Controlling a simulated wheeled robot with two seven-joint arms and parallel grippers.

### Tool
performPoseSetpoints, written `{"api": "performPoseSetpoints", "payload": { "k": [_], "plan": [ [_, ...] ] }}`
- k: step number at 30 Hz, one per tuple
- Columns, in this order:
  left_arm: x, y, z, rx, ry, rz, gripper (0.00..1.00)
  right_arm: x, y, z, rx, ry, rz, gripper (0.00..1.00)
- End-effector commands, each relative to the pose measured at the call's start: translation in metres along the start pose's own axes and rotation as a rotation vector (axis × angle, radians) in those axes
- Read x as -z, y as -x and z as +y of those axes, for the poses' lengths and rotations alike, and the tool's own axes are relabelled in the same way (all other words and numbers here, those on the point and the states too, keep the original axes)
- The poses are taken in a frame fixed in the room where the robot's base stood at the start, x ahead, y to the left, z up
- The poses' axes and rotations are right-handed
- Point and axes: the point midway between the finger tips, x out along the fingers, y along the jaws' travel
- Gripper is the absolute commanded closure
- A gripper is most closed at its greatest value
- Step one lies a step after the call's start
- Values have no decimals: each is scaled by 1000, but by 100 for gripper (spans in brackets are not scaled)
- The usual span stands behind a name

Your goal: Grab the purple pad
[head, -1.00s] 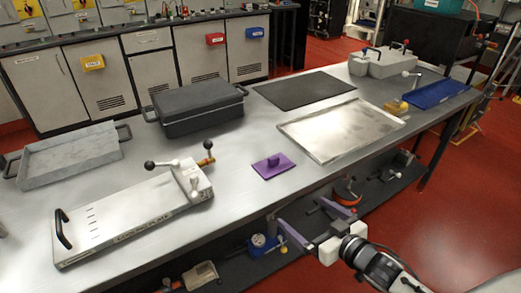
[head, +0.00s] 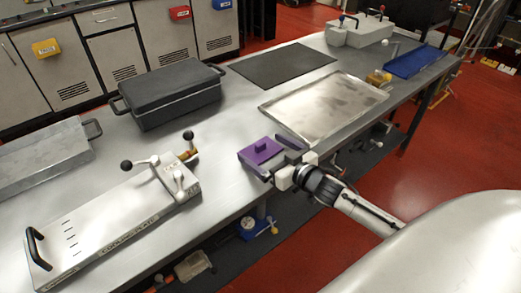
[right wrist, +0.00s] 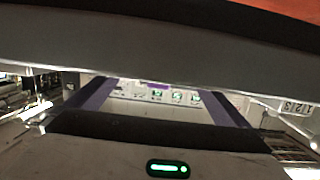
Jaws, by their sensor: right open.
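The purple pad (head: 261,149) lies on the metal table near its front edge, with a small raised purple block on top. My right gripper (head: 268,156) is open at the pad, its two fingers reaching in from the front edge on either side of the raised block. I cannot tell whether the fingers touch the pad. In the right wrist view the open fingers of my right gripper (right wrist: 158,95) stand wide apart, with a small purple strip between them. My left gripper is not in view.
A silver tray (head: 291,125) lies just behind and right of the pad. A white device with black-knobbed levers (head: 120,225) stands to the left. A dark lidded case (head: 173,96) and a black mat (head: 283,64) lie farther back. A lower shelf runs under the table.

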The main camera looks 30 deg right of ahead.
Motion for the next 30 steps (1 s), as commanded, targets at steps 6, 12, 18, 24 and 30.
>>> {"api": "performPoseSetpoints", "payload": {
  "k": [6,12,18,24,30],
  "plan": [
    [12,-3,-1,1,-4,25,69,0,-22,0,0,0,0,0],
    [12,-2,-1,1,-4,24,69,-1,-23,-1,0,0,-1,0],
    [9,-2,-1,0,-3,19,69,-1,-23,0,0,0,-1,25],
    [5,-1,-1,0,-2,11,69,0,-23,0,0,0,0,30],
    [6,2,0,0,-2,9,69,16,-20,0,1,2,3,30]
  ]
}}
